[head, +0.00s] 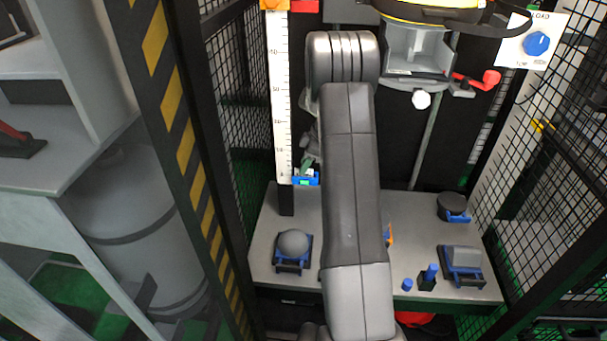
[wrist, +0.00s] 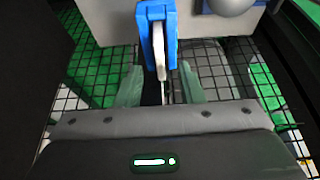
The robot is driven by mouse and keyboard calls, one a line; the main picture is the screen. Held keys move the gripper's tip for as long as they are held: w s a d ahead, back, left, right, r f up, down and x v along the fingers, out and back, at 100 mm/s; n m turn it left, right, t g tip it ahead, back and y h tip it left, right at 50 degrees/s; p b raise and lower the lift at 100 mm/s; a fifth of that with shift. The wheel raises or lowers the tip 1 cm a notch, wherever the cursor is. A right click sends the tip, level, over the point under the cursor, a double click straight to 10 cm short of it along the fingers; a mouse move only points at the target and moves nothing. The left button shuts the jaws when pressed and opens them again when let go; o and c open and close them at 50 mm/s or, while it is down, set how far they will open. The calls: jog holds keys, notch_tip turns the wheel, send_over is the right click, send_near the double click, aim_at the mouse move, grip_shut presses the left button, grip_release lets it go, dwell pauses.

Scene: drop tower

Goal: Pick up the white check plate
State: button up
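The white check plate (wrist: 163,57) stands edge-on in the wrist view, against a blue holder (wrist: 151,32). In the head view, the blue holder (head: 305,181) with a small green display sits low beside the tall white scale. A small white patch just above it seems to be the plate (head: 309,172). My gripper (wrist: 160,92) has its two greenish fingers spread, with a gap between them. The plate's lower end lies between the fingertips in the picture, apparently apart from both. In the head view my arm hides most of the gripper.
A grey bench (head: 410,215) carries a grey ball (head: 293,243) on a blue stand, a dark round piece (head: 452,206), a grey block (head: 464,258) and small blue pegs (head: 430,273). The white scale (head: 282,100) stands upright at the left. Black mesh walls flank the bench.

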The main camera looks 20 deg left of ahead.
jog(key=shift+x, duration=0.8)
grip_shut()
jog(key=shift+r, duration=0.15)
